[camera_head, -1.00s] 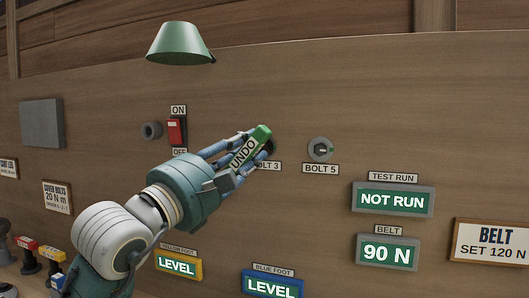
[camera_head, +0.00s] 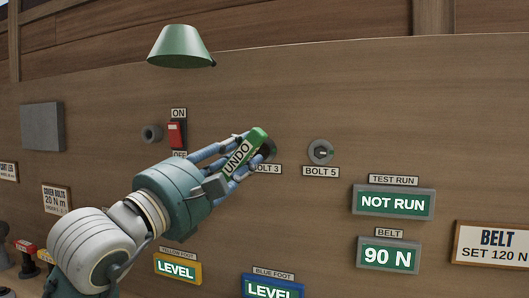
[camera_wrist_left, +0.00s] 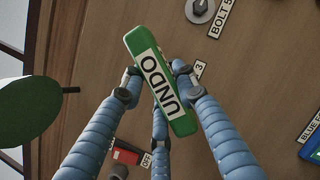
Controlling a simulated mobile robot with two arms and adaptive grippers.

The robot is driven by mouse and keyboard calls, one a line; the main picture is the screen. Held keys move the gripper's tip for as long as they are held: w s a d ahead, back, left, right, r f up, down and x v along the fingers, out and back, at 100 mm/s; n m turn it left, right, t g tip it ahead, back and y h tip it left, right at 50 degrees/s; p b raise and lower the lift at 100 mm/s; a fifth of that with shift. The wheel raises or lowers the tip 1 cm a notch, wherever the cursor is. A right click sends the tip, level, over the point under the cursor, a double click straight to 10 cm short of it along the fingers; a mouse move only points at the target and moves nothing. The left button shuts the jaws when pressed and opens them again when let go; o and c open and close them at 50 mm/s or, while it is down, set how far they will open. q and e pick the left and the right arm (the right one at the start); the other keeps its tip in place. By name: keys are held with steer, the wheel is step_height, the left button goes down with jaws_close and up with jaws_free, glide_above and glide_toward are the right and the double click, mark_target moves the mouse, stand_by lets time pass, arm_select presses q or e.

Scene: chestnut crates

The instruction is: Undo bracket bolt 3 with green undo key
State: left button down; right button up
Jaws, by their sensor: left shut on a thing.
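My left gripper (camera_head: 233,160) has its blue fingers shut on the green key marked UNDO (camera_head: 243,153), in front of the wooden panel. The key is tilted, its upper end close to the dark round bolt 3 (camera_head: 270,148), which it partly covers. I cannot tell whether they touch. The BOLT 3 label (camera_head: 267,169) is partly hidden by the gripper. In the left wrist view the UNDO key (camera_wrist_left: 160,82) lies between the fingers and hides bolt 3; only the end of its label (camera_wrist_left: 200,70) shows. My right gripper is not in view.
Bolt 5 (camera_head: 320,152) is to the right. A red ON/OFF switch (camera_head: 177,134) is left of the key, and a green lamp shade (camera_head: 181,46) hangs above. Below right are the NOT RUN display (camera_head: 393,202) and 90 N display (camera_head: 388,254).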

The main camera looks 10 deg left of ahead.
mark_target(238, 151)
arm_select(q)
steer(key=shift+s+a, duration=0.1)
steer(key=shift+s, duration=0.4)
steer(key=shift+s+a+b, duration=0.2)
steer(key=shift+s+b, duration=0.05)
steer(key=shift+s, duration=0.75)
steer(key=shift+s+a+b, duration=0.2)
steer(key=shift+s, duration=0.8)
steer(key=shift+w, duration=0.15)
steer(key=shift+w+d+p, duration=0.2)
steer(key=shift+w, duration=0.8)
steer(key=shift+w+d+p, duration=0.25)
steer(key=shift+w, duration=0.7)
steer(key=shift+w+d+p, duration=0.2)
steer(key=shift+w, duration=0.8)
